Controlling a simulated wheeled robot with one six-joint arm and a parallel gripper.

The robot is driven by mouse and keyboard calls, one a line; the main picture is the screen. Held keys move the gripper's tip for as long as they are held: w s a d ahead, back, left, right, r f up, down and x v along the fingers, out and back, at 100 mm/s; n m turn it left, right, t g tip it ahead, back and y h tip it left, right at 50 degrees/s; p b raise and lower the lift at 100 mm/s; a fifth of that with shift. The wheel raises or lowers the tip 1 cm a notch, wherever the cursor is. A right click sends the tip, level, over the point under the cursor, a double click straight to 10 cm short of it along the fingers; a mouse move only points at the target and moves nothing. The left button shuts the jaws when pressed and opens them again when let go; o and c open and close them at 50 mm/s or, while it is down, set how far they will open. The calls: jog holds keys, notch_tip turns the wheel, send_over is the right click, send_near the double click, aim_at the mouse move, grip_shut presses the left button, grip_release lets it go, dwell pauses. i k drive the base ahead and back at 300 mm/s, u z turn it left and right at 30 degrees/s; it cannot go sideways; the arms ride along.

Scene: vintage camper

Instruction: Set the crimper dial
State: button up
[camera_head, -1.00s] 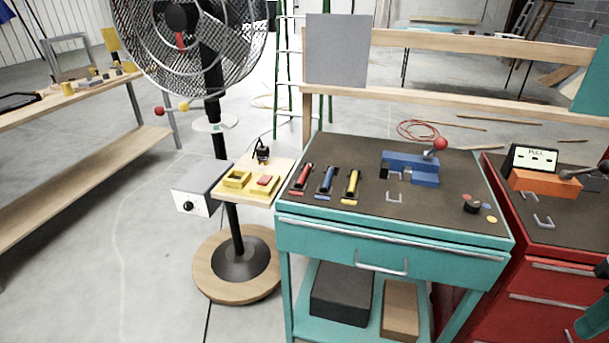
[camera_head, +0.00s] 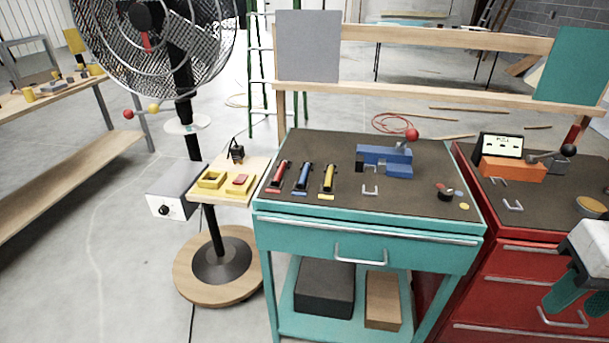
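A blue crimper-like press (camera_head: 388,160) with a red-ball lever stands at the back right of the teal bench's dark top (camera_head: 400,210). A small black knob (camera_head: 446,194), which looks like the dial, sits near the top's front right corner, beside a yellow disc (camera_head: 463,206). Its setting is too small to read. My gripper (camera_head: 570,298) is at the right edge of the picture, in front of the red cabinet, well apart from the knob. It is partly cut off by the edge, and its finger opening is unclear.
Red, blue and yellow-handled tools (camera_head: 303,177) lie on the bench's left. A red cabinet (camera_head: 520,262) with an orange device (camera_head: 513,168) stands at right. A fan (camera_head: 150,40) and a grey box (camera_head: 170,190) are at left.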

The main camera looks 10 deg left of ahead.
aim_at(444, 193)
jog(key=k, duration=1.05)
jog(key=u, duration=1.2)
jog(key=i, duration=0.7)
jog(key=z, duration=0.55)
jog(key=i, duration=0.6)
jog(key=z, duration=0.65)
